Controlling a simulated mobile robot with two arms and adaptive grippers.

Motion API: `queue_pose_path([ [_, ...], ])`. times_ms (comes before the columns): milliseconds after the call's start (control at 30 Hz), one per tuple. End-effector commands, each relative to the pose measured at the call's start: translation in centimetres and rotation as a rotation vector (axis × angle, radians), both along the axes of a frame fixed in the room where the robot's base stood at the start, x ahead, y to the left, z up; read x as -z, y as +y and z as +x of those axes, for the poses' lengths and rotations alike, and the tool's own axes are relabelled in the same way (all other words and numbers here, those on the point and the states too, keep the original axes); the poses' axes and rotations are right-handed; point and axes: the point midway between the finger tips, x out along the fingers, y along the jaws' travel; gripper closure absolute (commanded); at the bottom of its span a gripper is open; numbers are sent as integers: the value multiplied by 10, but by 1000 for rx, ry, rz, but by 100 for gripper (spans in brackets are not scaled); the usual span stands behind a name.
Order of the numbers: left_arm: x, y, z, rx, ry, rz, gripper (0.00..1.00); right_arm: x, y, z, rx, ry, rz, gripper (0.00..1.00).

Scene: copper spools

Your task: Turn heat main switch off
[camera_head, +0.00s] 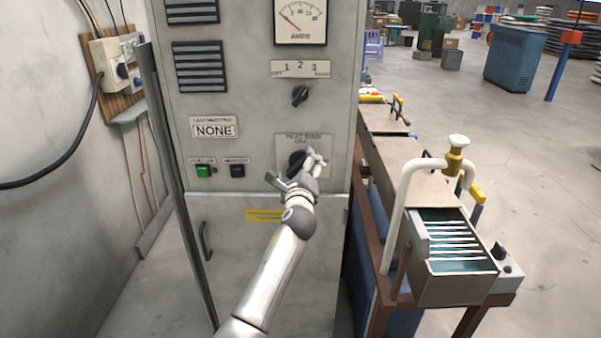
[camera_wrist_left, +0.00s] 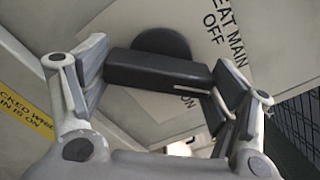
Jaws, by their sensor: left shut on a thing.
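The heat main switch (camera_head: 297,159) is a black rotary knob on a labelled plate on the grey cabinet's front. In the left wrist view its black handle (camera_wrist_left: 158,72) lies between my left gripper's fingers, with a white line at its right end. The words "HEAT MAIN OFF" (camera_wrist_left: 222,30) show on the plate, and "ON" shows partly below the handle. My left gripper (camera_head: 296,172) is at the knob and covers part of it. In the left wrist view the left gripper (camera_wrist_left: 160,88) is shut on the handle, with a pad at each end. My right gripper is not in view.
Above is a 1-2-3 selector knob (camera_head: 300,95) and an amps meter (camera_head: 300,22). A green button (camera_head: 204,171) and a black button (camera_head: 237,170) sit left. A yellow label (camera_head: 264,215) is below. A bench with a water tank (camera_head: 455,285) stands right.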

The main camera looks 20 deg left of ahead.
Motion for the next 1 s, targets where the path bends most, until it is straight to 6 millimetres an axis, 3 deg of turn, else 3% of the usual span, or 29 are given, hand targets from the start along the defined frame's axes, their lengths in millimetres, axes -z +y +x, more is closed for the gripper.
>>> queue_pose_path([
  [600,3,0,0,0,-152,-536,42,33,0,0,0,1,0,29],
  [1000,3,0,0,-1,-205,-724,42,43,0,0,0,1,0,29],
])
